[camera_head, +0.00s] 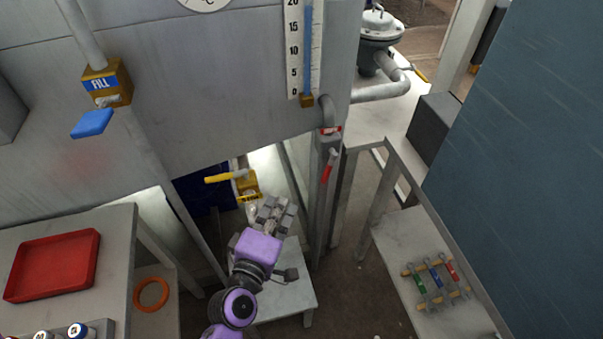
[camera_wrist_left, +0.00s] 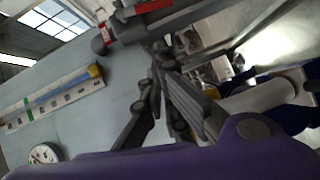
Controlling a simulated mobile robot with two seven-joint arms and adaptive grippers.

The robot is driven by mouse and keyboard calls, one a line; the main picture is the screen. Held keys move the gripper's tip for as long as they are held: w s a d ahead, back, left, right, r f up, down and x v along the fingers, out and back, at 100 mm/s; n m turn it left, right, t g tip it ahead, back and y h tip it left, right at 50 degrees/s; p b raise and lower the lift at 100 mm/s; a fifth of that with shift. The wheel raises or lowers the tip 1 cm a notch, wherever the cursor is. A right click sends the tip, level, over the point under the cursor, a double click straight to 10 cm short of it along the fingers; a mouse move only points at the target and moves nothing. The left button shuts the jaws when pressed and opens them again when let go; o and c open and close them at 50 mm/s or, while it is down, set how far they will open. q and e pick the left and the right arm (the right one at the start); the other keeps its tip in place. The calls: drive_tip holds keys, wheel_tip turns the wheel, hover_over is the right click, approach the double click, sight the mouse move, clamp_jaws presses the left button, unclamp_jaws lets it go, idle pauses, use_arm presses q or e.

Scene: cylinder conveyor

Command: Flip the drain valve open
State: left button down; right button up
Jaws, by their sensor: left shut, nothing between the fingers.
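A yellow valve block (camera_head: 248,186) sits low under the tank in the head view, with a yellow lever (camera_head: 226,176) pointing left from it. Its small label is too blurred to read. My left gripper (camera_head: 272,208), on a purple wrist, is just below and right of this block. Its fingers are shut and empty; I cannot tell whether they touch the block. In the left wrist view the grey fingers (camera_wrist_left: 160,58) show close together, and the yellow lever is not clearly visible. My right gripper is not in view.
A blue FILL handle (camera_head: 92,123) hangs at the upper left. A red lever (camera_head: 328,166) hangs from a pipe to the right of my gripper. A low grey stool (camera_head: 290,293) stands beneath my arm. A red tray (camera_head: 52,265) sits on the left table.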

sight(328, 169)
use_arm(q)
drive_tip(key=w+d+f+b, duration=0.2)
drive_tip(key=w+d, duration=0.4)
drive_tip(key=w, duration=0.5)
drive_tip(key=shift+w+d, duration=0.15)
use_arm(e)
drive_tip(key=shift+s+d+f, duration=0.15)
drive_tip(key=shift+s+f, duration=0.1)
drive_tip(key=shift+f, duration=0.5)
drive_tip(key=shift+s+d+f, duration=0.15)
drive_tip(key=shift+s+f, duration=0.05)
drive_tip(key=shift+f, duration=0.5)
use_arm(q)
drive_tip(key=shift+f, duration=0.1)
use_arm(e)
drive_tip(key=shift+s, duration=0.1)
